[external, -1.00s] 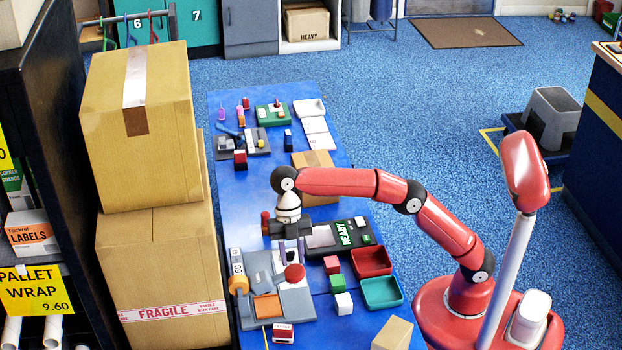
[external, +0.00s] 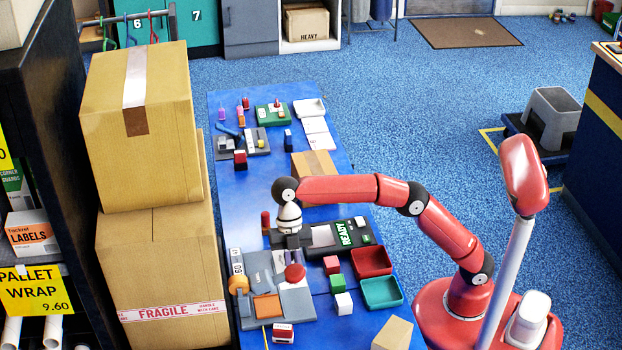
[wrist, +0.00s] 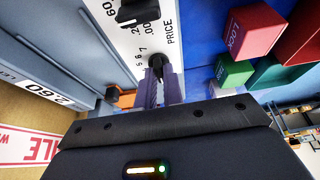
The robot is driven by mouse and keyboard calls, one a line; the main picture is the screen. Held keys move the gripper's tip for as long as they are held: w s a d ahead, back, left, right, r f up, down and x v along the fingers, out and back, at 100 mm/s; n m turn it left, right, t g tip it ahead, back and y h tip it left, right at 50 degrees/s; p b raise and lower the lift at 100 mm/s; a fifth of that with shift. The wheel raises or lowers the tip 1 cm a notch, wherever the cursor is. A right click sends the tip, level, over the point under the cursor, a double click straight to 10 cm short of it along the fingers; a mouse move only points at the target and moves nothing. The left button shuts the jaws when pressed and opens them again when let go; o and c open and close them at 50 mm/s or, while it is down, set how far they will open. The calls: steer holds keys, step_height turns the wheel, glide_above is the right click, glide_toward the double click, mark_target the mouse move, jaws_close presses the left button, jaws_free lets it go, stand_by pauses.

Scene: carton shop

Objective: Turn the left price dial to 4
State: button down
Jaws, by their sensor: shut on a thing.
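My gripper (wrist: 161,88) is shut on a black price dial (wrist: 156,61) in the wrist view. The dial sits on a white panel (wrist: 118,36) marked PRICE, with the digits 5, 6 and 7 beside it. This appears to be the left price dial, judging by the print's direction. A second black dial (wrist: 138,10) stands farther up the panel, beside .60 and .00. The fingers cover part of the held dial, so its setting cannot be read. In the external view my gripper (external: 291,238) is low over the table; fingertips and dials are hidden there.
A grey machine (external: 290,302) with a red knob (external: 295,272) stands in front of my gripper. Red (external: 331,265), green (external: 337,284) and white (external: 343,304) blocks and two trays are to the right. A black device marked READY (external: 347,236) is close by.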

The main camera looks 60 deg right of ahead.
steer(key=shift+m, duration=0.3)
steer(key=m, duration=0.2)
steer(key=m+t, duration=0.1)
steer(key=m+t+y, duration=0.1)
steer(key=m, duration=0.1)
steer(key=shift+s+d+m+b, duration=0.15)
steer(key=shift+s+m+b, duration=0.1)
steer(key=shift+m+b, duration=0.05)
steer(key=m+t, duration=0.2)
steer(key=m, duration=0.3)
steer(key=shift+s, duration=0.15)
steer(key=shift+m+p, duration=0.3)
steer(key=shift+m, duration=0.1)
steer(key=c, duration=1.5)
jaws_free()
steer(key=v, duration=0.7)
steer(key=shift+s+d+r+p, duration=0.15)
steer(key=shift+r+p, duration=0.2)
steer(key=shift+p, duration=0.05)
